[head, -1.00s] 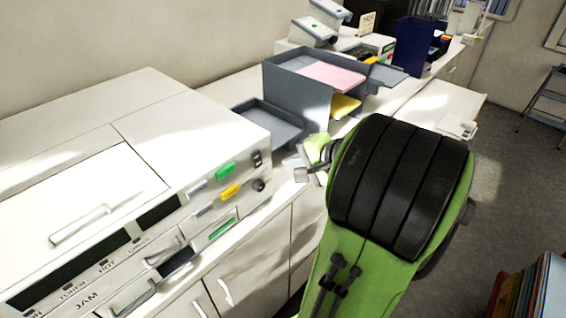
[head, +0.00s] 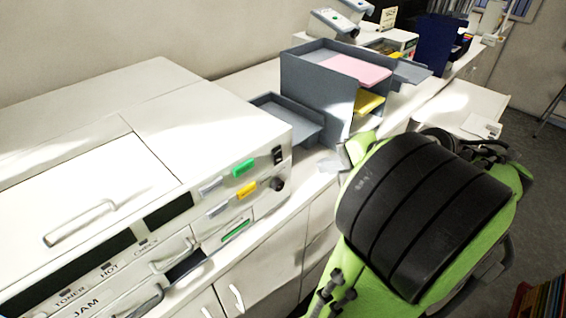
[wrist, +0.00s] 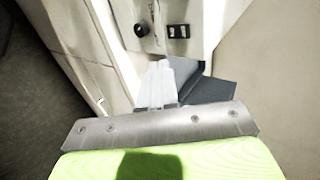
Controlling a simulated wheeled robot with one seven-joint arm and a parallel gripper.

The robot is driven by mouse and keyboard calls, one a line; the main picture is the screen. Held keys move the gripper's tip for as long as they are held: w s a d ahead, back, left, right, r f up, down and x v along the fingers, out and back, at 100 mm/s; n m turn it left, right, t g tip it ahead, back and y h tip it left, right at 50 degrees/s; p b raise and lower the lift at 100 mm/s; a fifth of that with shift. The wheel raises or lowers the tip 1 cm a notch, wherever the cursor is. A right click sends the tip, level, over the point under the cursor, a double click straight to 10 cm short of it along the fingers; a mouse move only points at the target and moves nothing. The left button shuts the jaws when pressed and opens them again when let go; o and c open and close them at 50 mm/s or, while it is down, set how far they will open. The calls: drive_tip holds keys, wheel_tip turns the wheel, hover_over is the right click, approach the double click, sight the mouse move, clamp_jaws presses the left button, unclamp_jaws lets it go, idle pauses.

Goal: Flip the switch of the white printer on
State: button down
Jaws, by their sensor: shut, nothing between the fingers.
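The white printer (head: 200,112) stands on the counter at the left of the head view. Its small black switch (head: 278,156) is on the right end of its front face, above a round black knob (head: 278,184). In the wrist view the switch (wrist: 178,31) shows near the top, right of the knob (wrist: 142,28). My gripper (wrist: 165,72) is shut and empty, its fingertips below the switch in that picture and seemingly apart from it. In the head view my green and black arm hides most of the gripper.
A grey tray (head: 268,102) and a stacked paper tray (head: 300,90) with pink and yellow sheets stand beside the printer. White cabinets (head: 262,282) are below the counter.

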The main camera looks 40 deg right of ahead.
drive_tip(key=s, duration=0.2)
drive_tip(key=b, duration=0.2)
approach(278, 156)
wheel_tip(278, 156, down, 5)
drive_tip(key=w, duration=0.4)
drive_tip(key=shift+f, duration=0.25)
drive_tip(key=shift+w, duration=0.45)
drive_tip(key=shift+w+f+t+b, duration=0.15)
drive_tip(key=shift+f+t+b, duration=0.15)
drive_tip(key=shift+b, duration=0.2)
drive_tip(key=shift+r+p, duration=1.05)
drive_tip(key=shift+r, duration=0.05)
drive_tip(key=shift+f, duration=0.1)
